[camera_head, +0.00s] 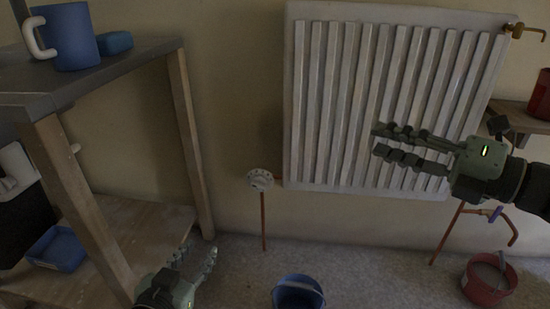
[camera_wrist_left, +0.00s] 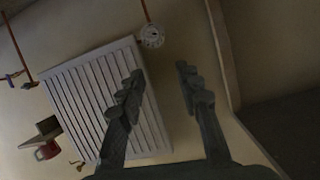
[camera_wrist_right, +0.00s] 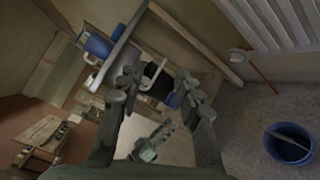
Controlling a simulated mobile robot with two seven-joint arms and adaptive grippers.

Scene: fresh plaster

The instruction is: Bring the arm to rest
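My left gripper (camera_head: 198,250) is low in the head view, beside the wooden shelf's front leg. Its fingers point up and away, and the left wrist view (camera_wrist_left: 160,70) shows them apart with nothing between them. My right gripper (camera_head: 376,139) is raised in front of the white radiator (camera_head: 330,90), fingers pointing left. The right wrist view (camera_wrist_right: 157,74) shows its fingers apart and empty. My left gripper also shows beyond them in that view (camera_wrist_right: 162,132). Most of both arms is out of sight.
At left a shelf (camera_head: 185,130) bears a blue mug (camera_head: 72,40) and a blue block (camera_head: 115,42); a blue tray (camera_head: 57,249) is lower. A blue bucket (camera_head: 298,292) and red bucket (camera_head: 489,280) stand on the floor. A white round fitting (camera_head: 260,180) is beside the radiator.

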